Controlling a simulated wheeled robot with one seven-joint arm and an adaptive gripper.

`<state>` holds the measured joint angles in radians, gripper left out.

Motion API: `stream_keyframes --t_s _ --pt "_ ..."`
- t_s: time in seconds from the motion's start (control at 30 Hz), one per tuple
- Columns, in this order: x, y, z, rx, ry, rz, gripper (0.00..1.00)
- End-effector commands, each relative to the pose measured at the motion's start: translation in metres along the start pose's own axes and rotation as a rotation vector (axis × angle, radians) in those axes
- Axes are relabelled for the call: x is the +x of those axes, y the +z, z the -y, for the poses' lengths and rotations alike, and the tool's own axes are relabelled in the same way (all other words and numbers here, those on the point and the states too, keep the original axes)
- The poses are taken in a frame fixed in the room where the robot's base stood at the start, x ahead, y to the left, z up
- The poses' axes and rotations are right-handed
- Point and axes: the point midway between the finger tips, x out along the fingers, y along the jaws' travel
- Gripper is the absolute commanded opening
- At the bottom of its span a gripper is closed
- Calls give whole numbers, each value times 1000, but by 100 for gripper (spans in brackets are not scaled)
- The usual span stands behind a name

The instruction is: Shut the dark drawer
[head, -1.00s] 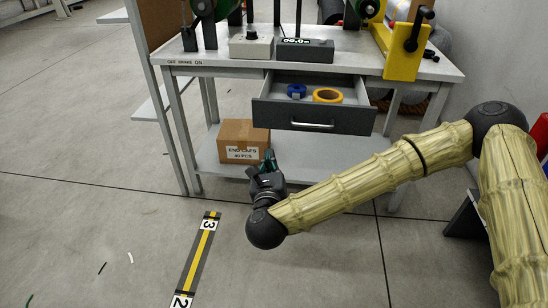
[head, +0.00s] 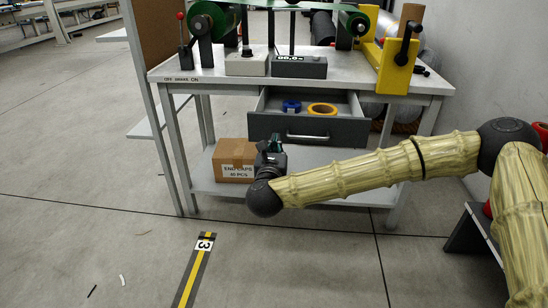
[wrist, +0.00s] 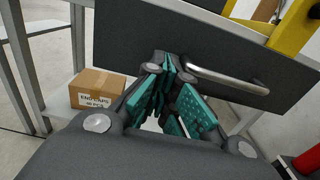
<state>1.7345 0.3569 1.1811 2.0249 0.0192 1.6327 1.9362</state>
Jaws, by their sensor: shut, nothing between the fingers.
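The dark drawer (head: 350,130) stands pulled out under the workbench top, with a blue tape roll (head: 291,106) and a yellow tape roll (head: 322,109) inside. Its silver bar handle (head: 307,137) is on the front face. In the wrist view the drawer front (wrist: 135,40) fills the upper part, with the handle (wrist: 225,78) to the right of the fingertips. My gripper (head: 273,143) is shut and empty, in front of the drawer's lower left part. In the wrist view the teal-padded fingers (wrist: 172,70) look close to the drawer front; I cannot tell whether they touch it.
The workbench (head: 170,78) carries a dark-faced display box (head: 299,67), green rollers and a yellow bracket (head: 397,65). A cardboard box (head: 234,159) sits on the lower shelf, left of my gripper.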

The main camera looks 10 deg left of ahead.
Motion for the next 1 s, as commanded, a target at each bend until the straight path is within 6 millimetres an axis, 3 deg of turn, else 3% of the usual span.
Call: stream_keyframes --t_s 0.3,0.8,1.0 --pt "32 -1 1 0 -1 0 0" --pt "36 0 2 0 -2 0 0" --pt "52 0 8 0 -10 0 0"
